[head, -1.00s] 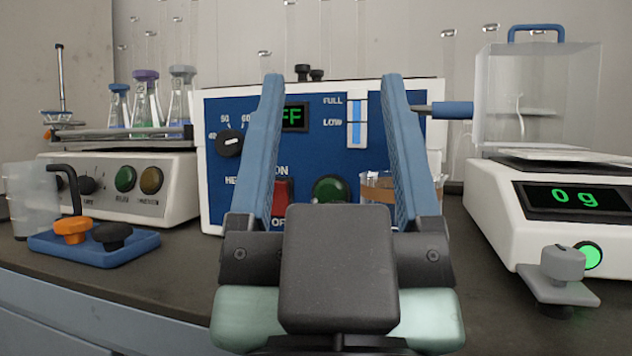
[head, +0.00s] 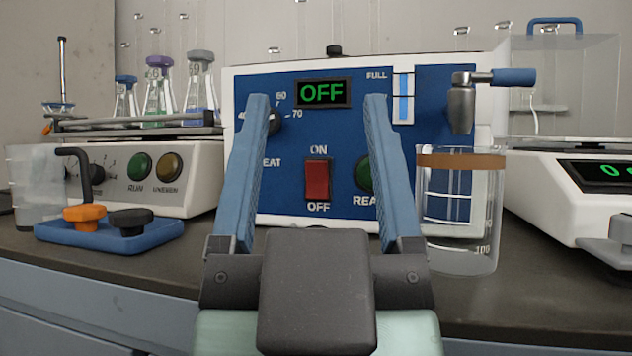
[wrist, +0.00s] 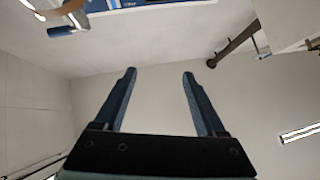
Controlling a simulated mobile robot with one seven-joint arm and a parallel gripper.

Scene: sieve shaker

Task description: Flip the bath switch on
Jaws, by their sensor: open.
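The bath (head: 340,215) is a white box with a blue front panel in the head view. Its red switch (head: 317,181) sits low on the panel between the labels ON and OFF. The display (head: 323,93) reads OFF in green. My gripper (head: 316,98) is open and empty. In the head view its two blue fingers stand in front of the panel, with the switch visible between them. I cannot tell how far the fingertips are from the panel. In the wrist view the open fingers (wrist: 159,72) show against a pale background, with no switch between them.
A beaker (head: 457,215) stands under the tap (head: 461,105) at the bath's right. A shaker (head: 150,180) with flasks stands left, behind a blue tray (head: 110,235) with orange and black knobs. A balance (head: 560,195) is at the right. A green button (head: 364,173) is partly hidden by my right finger.

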